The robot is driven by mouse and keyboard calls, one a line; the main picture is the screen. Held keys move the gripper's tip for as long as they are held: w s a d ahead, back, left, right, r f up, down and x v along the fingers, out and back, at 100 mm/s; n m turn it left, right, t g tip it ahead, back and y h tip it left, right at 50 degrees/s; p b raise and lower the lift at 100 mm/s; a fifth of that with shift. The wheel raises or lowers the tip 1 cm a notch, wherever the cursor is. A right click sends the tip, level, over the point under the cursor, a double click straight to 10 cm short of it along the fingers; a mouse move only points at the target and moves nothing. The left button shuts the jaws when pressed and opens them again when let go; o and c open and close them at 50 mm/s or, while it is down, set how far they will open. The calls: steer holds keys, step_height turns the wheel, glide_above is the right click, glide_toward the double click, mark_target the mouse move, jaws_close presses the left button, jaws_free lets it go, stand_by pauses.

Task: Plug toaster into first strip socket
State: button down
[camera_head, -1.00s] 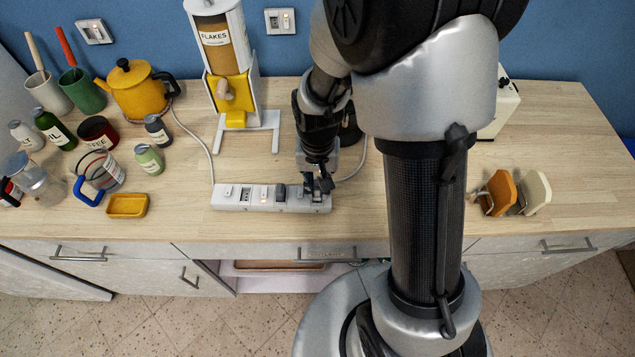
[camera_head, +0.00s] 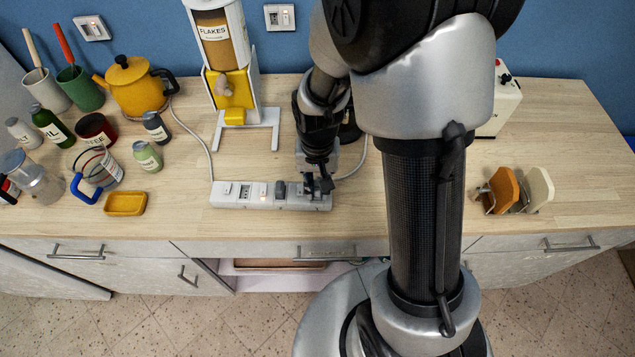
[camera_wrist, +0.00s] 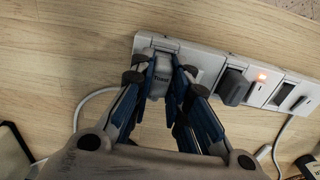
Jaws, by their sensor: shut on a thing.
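The white power strip (camera_head: 230,196) lies near the counter's front edge; it also crosses the upper wrist view (camera_wrist: 208,62). My gripper (camera_head: 318,187) is over the strip's right end in the head view, which is its left end in the wrist view. There my gripper (camera_wrist: 161,72) is shut on a grey plug (camera_wrist: 160,80) with a label that seems to read "Toast". The plug is at the end position of the strip; I cannot tell whether its pins are in the socket. A white cable (camera_wrist: 88,98) loops at the left of the wrist view.
A dark plug (camera_wrist: 232,86) sits in the strip beside a lit orange switch (camera_wrist: 262,76). A flakes dispenser (camera_head: 228,60) stands behind the strip. A yellow kettle (camera_head: 135,85), jars and a yellow dish (camera_head: 126,204) are left. A white appliance (camera_head: 504,100) is partly hidden by my arm.

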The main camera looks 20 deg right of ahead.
steer(key=shift+f, duration=0.45)
steer(key=c, duration=1.5)
jaws_free()
steer(key=shift+o, duration=0.2)
steer(key=shift+r, duration=0.15)
step_height(320, 180, up, 12)
steer(key=s+r+n+t, duration=0.4)
steer(key=s+r, duration=0.7)
steer(key=s, duration=0.4)
steer(key=shift+r+t, duration=0.25)
steer(key=shift+t, duration=0.05)
